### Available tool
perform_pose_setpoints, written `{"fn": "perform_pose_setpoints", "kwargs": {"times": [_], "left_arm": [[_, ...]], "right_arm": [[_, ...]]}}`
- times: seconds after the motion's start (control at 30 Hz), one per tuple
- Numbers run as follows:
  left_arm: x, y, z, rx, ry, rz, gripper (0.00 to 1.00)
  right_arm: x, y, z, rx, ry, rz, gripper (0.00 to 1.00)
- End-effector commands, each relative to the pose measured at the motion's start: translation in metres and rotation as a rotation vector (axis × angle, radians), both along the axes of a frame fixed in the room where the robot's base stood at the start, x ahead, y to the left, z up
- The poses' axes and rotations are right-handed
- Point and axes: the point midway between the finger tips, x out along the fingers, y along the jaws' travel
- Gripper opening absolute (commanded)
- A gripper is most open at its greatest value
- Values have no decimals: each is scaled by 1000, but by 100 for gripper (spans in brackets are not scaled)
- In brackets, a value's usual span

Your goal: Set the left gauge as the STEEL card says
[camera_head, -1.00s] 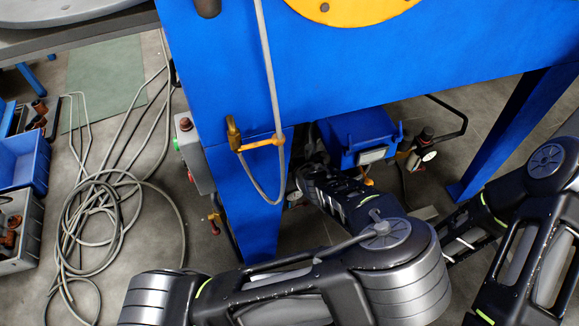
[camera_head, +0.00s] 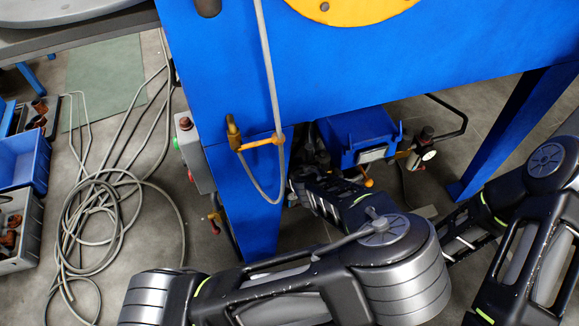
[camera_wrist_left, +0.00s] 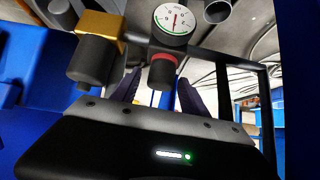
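A round white gauge (camera_wrist_left: 174,20) with a green arc shows at the top of the left wrist view; its needle points nearly straight up. Just below it is a black knob with a red ring (camera_wrist_left: 162,72). My left gripper (camera_wrist_left: 160,94) is open, its two dark fingers on either side of the knob's lower end; I cannot tell whether they touch it. In the head view my left forearm reaches under the blue machine, and its gripper is hidden. Another gauge (camera_head: 428,155) sits farther right. No STEEL card is readable. My right arm shows at right, its gripper out of view.
The blue machine frame (camera_head: 350,60) and its leg (camera_head: 243,210) stand close to my left arm. A blue box (camera_head: 356,132) sits under the frame. A grey hose (camera_head: 272,90) hangs in front. Coiled cables (camera_head: 115,215) and bins (camera_head: 20,160) lie at left.

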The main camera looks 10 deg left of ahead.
Motion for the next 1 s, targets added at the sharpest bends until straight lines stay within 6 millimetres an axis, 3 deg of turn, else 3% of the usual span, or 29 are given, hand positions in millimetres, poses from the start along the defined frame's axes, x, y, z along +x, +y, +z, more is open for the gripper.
{"fn": "perform_pose_setpoints", "kwargs": {"times": [0.37,0.8,1.0], "left_arm": [[0,0,7,0,-1,1,54],[0,-1,81,-2,-1,0,54],[0,0,99,0,0,0,54]], "right_arm": [[0,0,4,0,1,0,36],[-6,-1,40,3,16,8,36],[-8,-1,47,4,21,11,36]]}}
